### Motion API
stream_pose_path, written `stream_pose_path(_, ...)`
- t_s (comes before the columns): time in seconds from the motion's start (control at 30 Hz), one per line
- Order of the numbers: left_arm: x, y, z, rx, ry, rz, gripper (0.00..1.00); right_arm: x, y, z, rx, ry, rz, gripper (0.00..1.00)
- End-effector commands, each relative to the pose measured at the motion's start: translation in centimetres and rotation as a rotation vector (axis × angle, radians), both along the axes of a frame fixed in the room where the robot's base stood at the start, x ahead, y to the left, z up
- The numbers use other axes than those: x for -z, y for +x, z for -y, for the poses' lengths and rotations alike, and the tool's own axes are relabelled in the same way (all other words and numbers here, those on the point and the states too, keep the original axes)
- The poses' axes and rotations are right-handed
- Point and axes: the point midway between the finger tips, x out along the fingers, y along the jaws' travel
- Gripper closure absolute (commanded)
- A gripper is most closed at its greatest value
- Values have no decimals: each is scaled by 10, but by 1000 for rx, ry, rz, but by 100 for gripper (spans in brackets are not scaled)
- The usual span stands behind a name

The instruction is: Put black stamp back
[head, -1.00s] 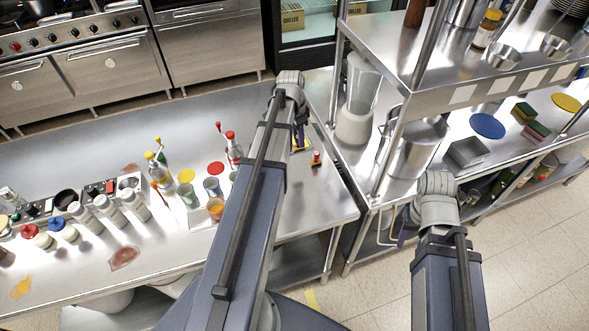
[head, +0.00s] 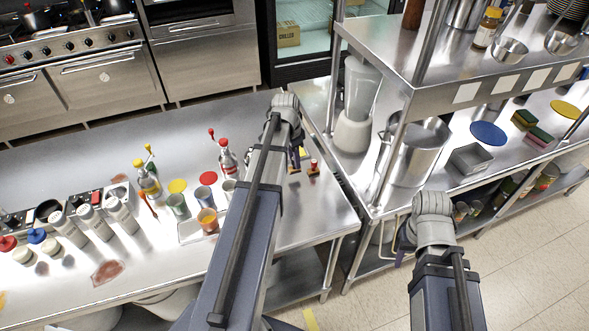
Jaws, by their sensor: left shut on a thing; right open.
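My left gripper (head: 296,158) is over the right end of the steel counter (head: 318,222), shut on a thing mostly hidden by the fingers. A small brown block (head: 293,171) shows just below the fingertips, probably the base of the held stamp; its black part cannot be made out. A red-topped stamp (head: 314,168) with a brown base stands just right of it. A yellow pad (head: 304,152) lies partly hidden behind the fingers. My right gripper (head: 405,245) is open and empty, low in front of the right-hand counter.
Cups, including an orange one (head: 208,220), and a red-capped bottle (head: 227,157) stand left of my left arm. Shakers (head: 122,214) and a condiment tray (head: 97,196) are further left. A blender (head: 355,118) and a steel pot (head: 418,155) stand on the right-hand counter.

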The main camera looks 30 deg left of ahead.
Motion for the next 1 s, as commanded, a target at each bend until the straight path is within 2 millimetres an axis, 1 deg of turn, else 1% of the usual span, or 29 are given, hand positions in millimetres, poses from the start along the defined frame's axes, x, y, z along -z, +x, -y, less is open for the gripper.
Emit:
stream_pose_path(0.03, 8, 0, 0, 0, 0, 0, 100, 8, 0, 0, 0, 0, 0, 50)
stream_pose_path(0.1, 17, 0, 0, 0, 0, 0, 100, 17, 0, 0, 0, 0, 0, 50)
stream_pose_path(0.2, 30, 0, 0, 0, 0, 0, 100, 30, 0, 0, 0, 0, 0, 50)
stream_pose_path(0.27, 36, 0, 0, 0, 0, 0, 100, 36, 0, 0, 0, 0, 0, 50)
stream_pose_path(0.57, 34, 0, 0, 0, 0, 0, 100, 34, 0, 0, 0, 0, 0, 50)
stream_pose_path(0.7, 39, 0, 0, 0, 0, 0, 100, 39, 0, 0, 0, 0, 0, 50)
stream_pose_path(0.73, 38, 0, 0, 0, 0, 0, 68, 38, 0, 0, 0, 0, 0, 50)
stream_pose_path(0.9, 37, 0, 0, 0, 0, 0, 49, 37, 0, 0, 0, 0, 0, 50)
stream_pose_path(0.97, 37, 0, 0, 0, 0, 0, 43, 37, 0, 0, 0, 0, 0, 50)
stream_pose_path(1.0, 37, 0, 0, 0, 0, 0, 41, 37, 0, 0, 0, 0, 0, 50)
